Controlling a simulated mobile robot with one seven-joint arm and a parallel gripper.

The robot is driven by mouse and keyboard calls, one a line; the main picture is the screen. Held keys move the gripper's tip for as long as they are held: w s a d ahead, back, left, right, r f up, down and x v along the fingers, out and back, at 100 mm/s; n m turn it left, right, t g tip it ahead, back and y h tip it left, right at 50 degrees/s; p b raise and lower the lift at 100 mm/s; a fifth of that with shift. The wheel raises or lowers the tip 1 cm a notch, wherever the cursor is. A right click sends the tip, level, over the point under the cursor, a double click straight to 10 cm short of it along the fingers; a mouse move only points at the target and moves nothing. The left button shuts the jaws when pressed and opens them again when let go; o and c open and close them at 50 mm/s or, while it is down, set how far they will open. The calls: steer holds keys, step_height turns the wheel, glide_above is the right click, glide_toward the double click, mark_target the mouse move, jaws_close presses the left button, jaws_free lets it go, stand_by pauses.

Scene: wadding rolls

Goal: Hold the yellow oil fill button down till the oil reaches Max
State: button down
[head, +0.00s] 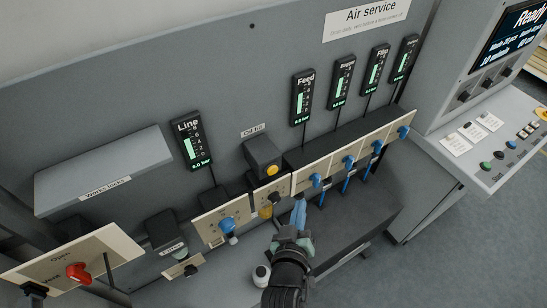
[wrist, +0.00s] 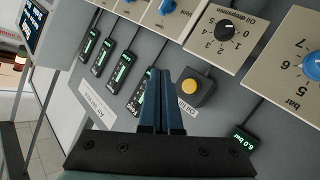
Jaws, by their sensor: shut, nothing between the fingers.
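The yellow oil fill button (head: 272,170) sits on the front of a dark box (head: 260,152) under the "Oil fill" label. In the wrist view the yellow button (wrist: 189,86) is just right of my fingertips. My gripper (head: 299,203) has its blue fingers shut together and empty, below and right of the button in the head view, apart from it. The fingers also show in the wrist view (wrist: 160,74). An amber bowl (head: 266,212) hangs under the oil dispenser panel (head: 271,192). Its oil level and any Max mark are too small to read.
A row of panels with blue knobs (head: 349,161) runs right of the button. A blue regulator knob (head: 227,223) is left of the bowl. A red knob (head: 78,272) is at far left.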

mark_target(273, 170)
steer(key=shift+s+f, duration=0.1)
steer(key=shift+f, duration=0.15)
steer(key=w+a+b, duration=0.5)
steer(key=w+b, duration=0.2)
steer(key=b, duration=0.1)
stand_by(0.4)
steer(key=shift+w+a+r, duration=0.1)
steer(key=shift+b, duration=0.3)
stand_by(1.5)
steer(key=shift+w+a+b, duration=0.25)
steer(key=shift+w+b, duration=0.05)
steer(key=shift+w, duration=0.05)
